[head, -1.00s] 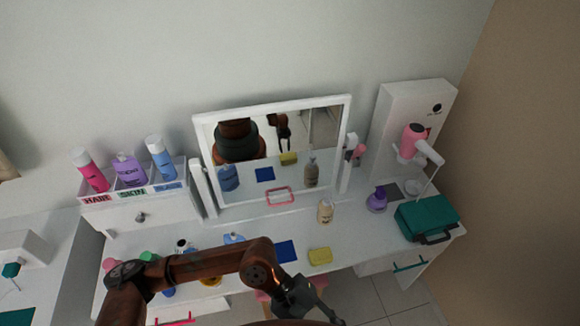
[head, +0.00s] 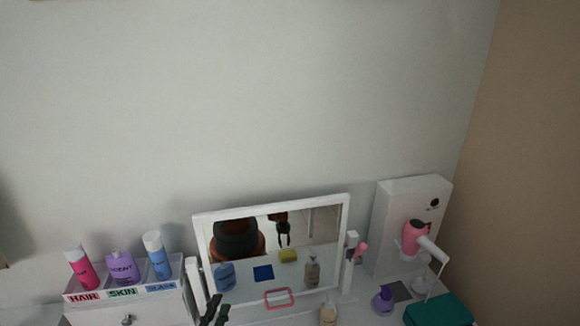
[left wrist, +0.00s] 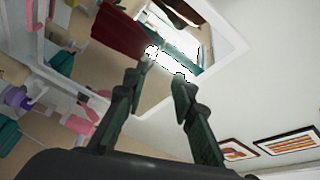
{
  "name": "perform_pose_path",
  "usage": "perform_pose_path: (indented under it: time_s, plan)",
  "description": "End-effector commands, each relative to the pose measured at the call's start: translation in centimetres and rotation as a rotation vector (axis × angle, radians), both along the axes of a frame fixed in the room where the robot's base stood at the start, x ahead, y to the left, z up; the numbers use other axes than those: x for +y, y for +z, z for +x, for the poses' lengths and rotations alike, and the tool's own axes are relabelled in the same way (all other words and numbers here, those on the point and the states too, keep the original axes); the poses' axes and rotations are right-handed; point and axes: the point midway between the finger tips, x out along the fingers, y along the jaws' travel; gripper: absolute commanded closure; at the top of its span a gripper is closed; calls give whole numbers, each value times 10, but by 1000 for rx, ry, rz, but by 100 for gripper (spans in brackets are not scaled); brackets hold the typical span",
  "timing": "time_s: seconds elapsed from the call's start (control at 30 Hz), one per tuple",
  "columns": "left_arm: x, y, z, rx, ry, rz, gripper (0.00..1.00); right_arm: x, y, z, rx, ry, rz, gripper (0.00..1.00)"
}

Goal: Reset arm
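My left gripper (head: 215,308) shows as dark fingertips at the bottom edge of the head view, in front of the lower left of the mirror. In the left wrist view my left gripper (left wrist: 163,74) has its two fingers apart with nothing between them. The rest of the left arm is out of the head view. My right gripper is not seen directly. A dark gripper shape shows only as a reflection in the mirror (head: 343,236).
A labelled organiser (head: 103,296) with several bottles stands left. A pink hair dryer (head: 413,238) hangs on a white stand (head: 391,215) at right, near a teal case (head: 440,311) and purple bottle (head: 383,299). A beige bottle (head: 328,312) stands before the mirror. The wall above is clear.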

Motion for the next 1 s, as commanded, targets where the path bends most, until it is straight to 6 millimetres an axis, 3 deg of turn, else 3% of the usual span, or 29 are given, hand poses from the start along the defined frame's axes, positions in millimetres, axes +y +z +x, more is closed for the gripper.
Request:
perform_pose_path:
  time_s: [0.03,0.17,0.3,0.4,0.6,0.9,1.0]
  plan:
    - [24,-30,-5,101,58,-75,75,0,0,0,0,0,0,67]
    - [76,-105,-31,349,210,-264,75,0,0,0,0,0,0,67]
    - [119,-183,-81,601,383,-458,75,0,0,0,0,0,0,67]
    - [140,-227,-125,757,505,-577,75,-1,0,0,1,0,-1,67]
    - [158,-281,-200,972,687,-736,75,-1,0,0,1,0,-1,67]
    - [165,-322,-294,1195,902,-888,75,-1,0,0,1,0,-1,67]
    - [164,-350,-287,1212,905,-885,75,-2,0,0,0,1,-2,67]
